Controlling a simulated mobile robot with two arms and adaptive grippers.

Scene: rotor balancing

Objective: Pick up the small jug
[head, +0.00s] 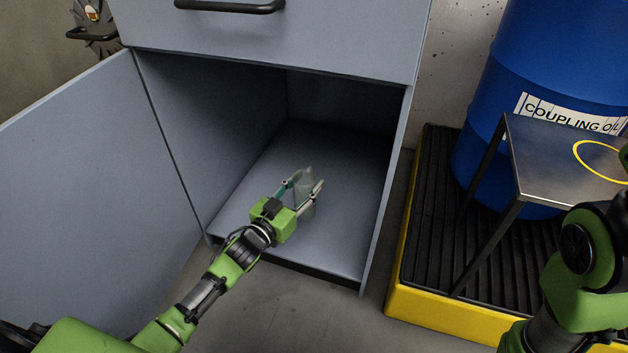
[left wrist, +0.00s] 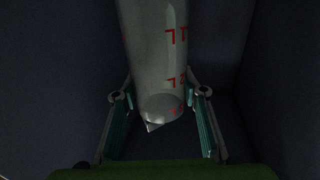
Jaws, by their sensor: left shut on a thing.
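The small jug (head: 306,188) is a pale, translucent vessel standing inside the open cabinet, near the front of its floor. In the left wrist view the jug (left wrist: 155,60) shows red markings and a spout-like tip between the fingers. My left gripper (head: 304,186) reaches into the cabinet and is shut on the jug, one finger on each side. The fingers hide part of the jug in the head view. My right arm shows at the right edge, but its gripper is out of the picture.
The cabinet floor (head: 345,225) is otherwise bare. The cabinet door (head: 80,200) stands open on the left, and a drawer (head: 270,35) is above. A metal side table (head: 560,160), a blue drum (head: 545,60) and a yellow-edged spill pallet (head: 440,322) stand at the right.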

